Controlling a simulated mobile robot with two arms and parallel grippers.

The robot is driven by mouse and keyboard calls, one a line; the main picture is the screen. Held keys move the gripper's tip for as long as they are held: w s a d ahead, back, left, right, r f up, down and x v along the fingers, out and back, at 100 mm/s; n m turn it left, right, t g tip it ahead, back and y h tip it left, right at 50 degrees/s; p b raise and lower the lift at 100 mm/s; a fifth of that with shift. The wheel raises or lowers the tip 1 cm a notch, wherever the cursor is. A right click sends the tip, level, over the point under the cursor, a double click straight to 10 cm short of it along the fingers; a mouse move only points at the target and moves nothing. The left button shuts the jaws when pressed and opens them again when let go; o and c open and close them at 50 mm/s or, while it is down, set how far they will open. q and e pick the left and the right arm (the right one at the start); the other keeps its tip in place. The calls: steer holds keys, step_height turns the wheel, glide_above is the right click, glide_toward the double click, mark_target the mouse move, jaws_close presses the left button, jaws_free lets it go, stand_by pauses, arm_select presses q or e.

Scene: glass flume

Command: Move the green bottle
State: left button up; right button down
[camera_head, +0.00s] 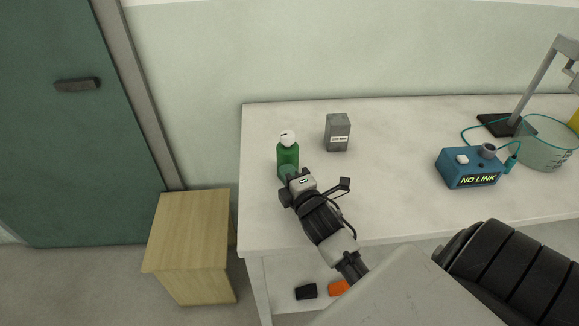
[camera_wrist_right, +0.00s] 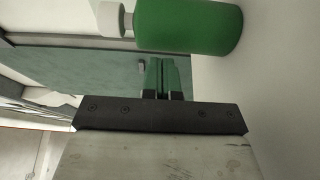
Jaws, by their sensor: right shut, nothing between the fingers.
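The green bottle (camera_head: 288,157) with a white cap stands upright on the white table, near its left end. In the right wrist view the bottle (camera_wrist_right: 190,26) lies sideways across the top of the picture, beyond the fingertips. My right gripper (camera_head: 287,173) is just in front of the bottle, at its lower part. Its green fingers (camera_wrist_right: 168,66) are together with nothing between them. I cannot tell whether the fingertips touch the bottle. My left gripper is not in view.
A grey box (camera_head: 337,133) stands right of the bottle. Further right are a blue device (camera_head: 470,170) reading "NO LINK", a glass beaker (camera_head: 546,146) and a stand (camera_head: 538,85). A wooden cabinet (camera_head: 190,240) stands left of the table. The table between box and device is clear.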

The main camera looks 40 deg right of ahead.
steer(key=shift+w+d, duration=0.3)
steer(key=shift+d, duration=0.2)
steer(key=w+d, duration=0.1)
steer(key=d, duration=0.1)
steer(key=w+d, duration=0.2)
steer(key=d, duration=0.1)
steer(key=w+d, duration=0.2)
steer(key=shift+w+d, duration=0.1)
steer(key=shift+d, duration=0.2)
